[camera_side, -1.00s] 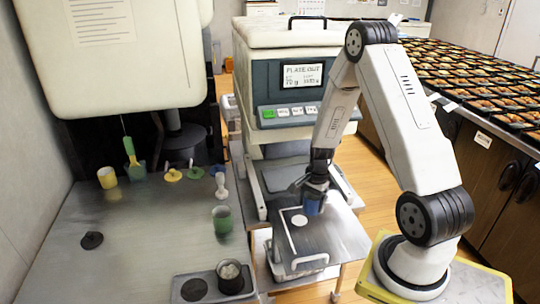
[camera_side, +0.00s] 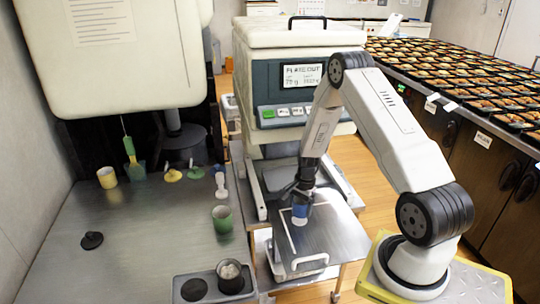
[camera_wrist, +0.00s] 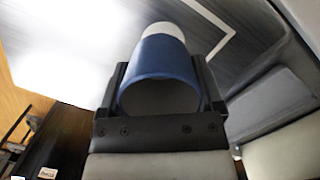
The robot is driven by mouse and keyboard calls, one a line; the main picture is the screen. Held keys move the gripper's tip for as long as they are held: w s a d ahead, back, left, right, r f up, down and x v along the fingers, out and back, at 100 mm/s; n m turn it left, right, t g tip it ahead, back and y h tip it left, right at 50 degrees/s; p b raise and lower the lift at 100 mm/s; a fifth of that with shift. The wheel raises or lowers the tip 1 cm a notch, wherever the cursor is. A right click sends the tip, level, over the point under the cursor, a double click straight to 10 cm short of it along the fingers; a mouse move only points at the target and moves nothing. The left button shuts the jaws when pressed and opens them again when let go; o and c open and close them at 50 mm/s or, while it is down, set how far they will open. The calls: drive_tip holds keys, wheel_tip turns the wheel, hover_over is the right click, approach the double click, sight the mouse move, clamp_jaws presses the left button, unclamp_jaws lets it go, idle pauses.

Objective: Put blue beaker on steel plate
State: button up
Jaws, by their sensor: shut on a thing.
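My gripper (camera_side: 301,196) is shut on the blue beaker (camera_side: 300,211) and holds it roughly upright over the steel plate (camera_side: 342,238).
A machine with a display (camera_side: 295,92) stands behind the plate. The plate's right side is clear.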

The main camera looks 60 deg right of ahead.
sight(300, 212)
drive_tip(key=shift+w+f, duration=0.1)
drive_tip(key=shift+f, duration=1.6)
drive_tip(key=shift+f, duration=0.1)
drive_tip(key=o, duration=1.1)
drive_tip(key=shift+d+r, duration=0.25)
drive_tip(key=shift+r, duration=1.8)
drive_tip(key=shift+d+r, duration=0.3)
drive_tip(key=shift+r, duration=1.7)
drive_tip(key=shift+d+r, duration=0.25)
drive_tip(key=shift+r, duration=1.8)
drive_tip(key=shift+a, duration=0.1)
